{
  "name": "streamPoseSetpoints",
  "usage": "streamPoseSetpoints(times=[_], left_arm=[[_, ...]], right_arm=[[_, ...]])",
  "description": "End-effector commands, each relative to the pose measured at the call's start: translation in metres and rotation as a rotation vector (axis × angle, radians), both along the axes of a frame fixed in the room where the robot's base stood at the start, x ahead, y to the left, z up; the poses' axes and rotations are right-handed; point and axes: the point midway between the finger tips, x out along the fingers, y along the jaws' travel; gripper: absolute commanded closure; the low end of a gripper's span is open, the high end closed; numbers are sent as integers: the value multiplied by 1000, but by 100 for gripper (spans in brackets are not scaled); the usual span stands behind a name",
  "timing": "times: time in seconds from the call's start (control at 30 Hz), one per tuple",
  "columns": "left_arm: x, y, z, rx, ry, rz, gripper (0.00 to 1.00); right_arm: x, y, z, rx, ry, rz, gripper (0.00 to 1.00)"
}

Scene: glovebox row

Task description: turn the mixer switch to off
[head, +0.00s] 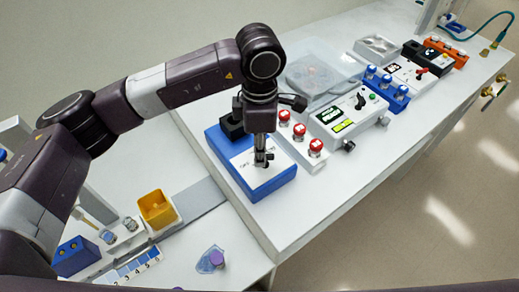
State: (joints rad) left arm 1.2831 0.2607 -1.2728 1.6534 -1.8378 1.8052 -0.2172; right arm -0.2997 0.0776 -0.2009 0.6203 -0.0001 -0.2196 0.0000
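My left gripper (262,160) points straight down over a blue box with a white labelled top (281,179). Small print that seems to read "OFF" shows on the label beside the fingertips. A switch knob is not clearly visible there; the fingers cover the middle of the label. The fingers look narrow from this side, and whether they are open, shut or touching a knob cannot be told. I cannot confirm from the print that this box is the mixer switch. My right gripper is out of view.
Right of the box stand several red-capped vials (299,131), a white device with a green display and black lever (345,117), and blue-capped vials (387,82). A red-lever switch panel (419,71) is farther back. A yellow bin (157,209) stands lower left. The white bench front (330,190) is clear.

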Motion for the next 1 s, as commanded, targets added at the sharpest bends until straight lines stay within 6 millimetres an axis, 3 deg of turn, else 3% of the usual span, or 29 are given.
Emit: streamPoseSetpoints(times=[0.37,0.8,1.0], left_arm=[[0,0,6,0,-1,-2,74],[0,0,90,0,-3,-1,74],[0,0,114,1,-1,0,74]], right_arm=[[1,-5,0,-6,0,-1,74],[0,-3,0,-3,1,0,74],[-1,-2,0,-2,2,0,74]])
